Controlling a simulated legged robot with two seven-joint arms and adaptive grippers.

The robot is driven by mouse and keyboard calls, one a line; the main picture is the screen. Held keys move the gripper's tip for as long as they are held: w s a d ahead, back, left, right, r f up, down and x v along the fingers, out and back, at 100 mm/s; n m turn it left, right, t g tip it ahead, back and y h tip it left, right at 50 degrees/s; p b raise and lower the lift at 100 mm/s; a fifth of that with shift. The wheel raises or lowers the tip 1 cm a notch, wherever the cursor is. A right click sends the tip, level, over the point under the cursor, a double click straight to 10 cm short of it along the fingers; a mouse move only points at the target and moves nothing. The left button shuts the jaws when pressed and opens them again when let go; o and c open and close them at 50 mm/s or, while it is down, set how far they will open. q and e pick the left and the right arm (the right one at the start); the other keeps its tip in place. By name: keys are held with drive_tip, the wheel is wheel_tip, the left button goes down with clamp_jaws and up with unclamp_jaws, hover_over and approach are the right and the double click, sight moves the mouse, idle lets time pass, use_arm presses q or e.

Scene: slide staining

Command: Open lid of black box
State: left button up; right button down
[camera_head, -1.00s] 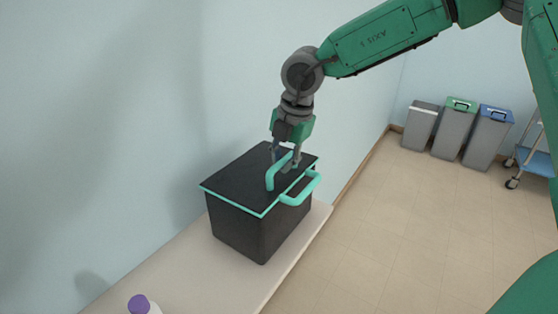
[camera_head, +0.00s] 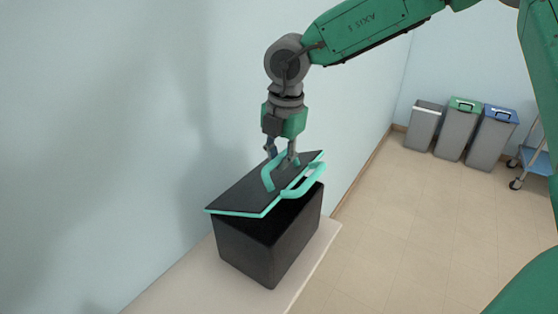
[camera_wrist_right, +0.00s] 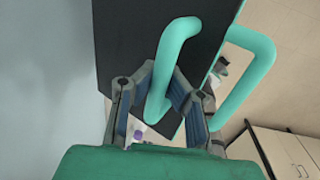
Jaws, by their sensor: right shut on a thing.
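The black box (camera_head: 262,246) stands on the pale bench against the wall. Its black lid (camera_head: 245,192) with a teal rim is raised above the box and tilted, with a dark gap at the front and right. My right gripper (camera_head: 281,160) is shut on the teal lid handle (camera_head: 268,176). In the right wrist view the gripper (camera_wrist_right: 160,95) has its fingers on either side of the handle (camera_wrist_right: 168,65), with the lid (camera_wrist_right: 125,40) behind it. A second teal handle (camera_head: 303,183) is at the right side. My left gripper is not in view.
The pale bench (camera_head: 185,285) is clear at the front left of the box. The wall (camera_head: 110,120) is close behind it. Grey bins (camera_head: 456,133) and a blue cart (camera_head: 536,160) stand far off on the tiled floor.

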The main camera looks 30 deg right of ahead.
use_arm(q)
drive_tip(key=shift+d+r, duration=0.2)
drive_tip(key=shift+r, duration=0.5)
use_arm(e)
drive_tip(key=w+a+r, duration=0.2)
drive_tip(key=w, duration=0.2)
drive_tip(key=w+a+r, duration=0.1)
drive_tip(key=w+r, duration=0.1)
drive_tip(key=w, duration=0.2)
drive_tip(key=w+a+r, duration=0.1)
drive_tip(key=w+a, duration=0.1)
drive_tip(key=w, duration=0.3)
drive_tip(key=shift+a+r, duration=0.3)
drive_tip(key=shift+r, duration=0.1)
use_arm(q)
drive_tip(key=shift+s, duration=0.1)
use_arm(e)
drive_tip(key=c, duration=1.9)
unclamp_jaws()
drive_tip(key=o, duration=0.4)
drive_tip(key=shift+w+a, duration=0.1)
drive_tip(key=shift+a, duration=0.05)
drive_tip(key=shift+c, duration=0.2)
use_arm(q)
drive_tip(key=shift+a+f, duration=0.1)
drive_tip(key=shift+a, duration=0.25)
use_arm(e)
drive_tip(key=shift+a+f, duration=0.2)
drive_tip(key=shift+a, duration=0.1)
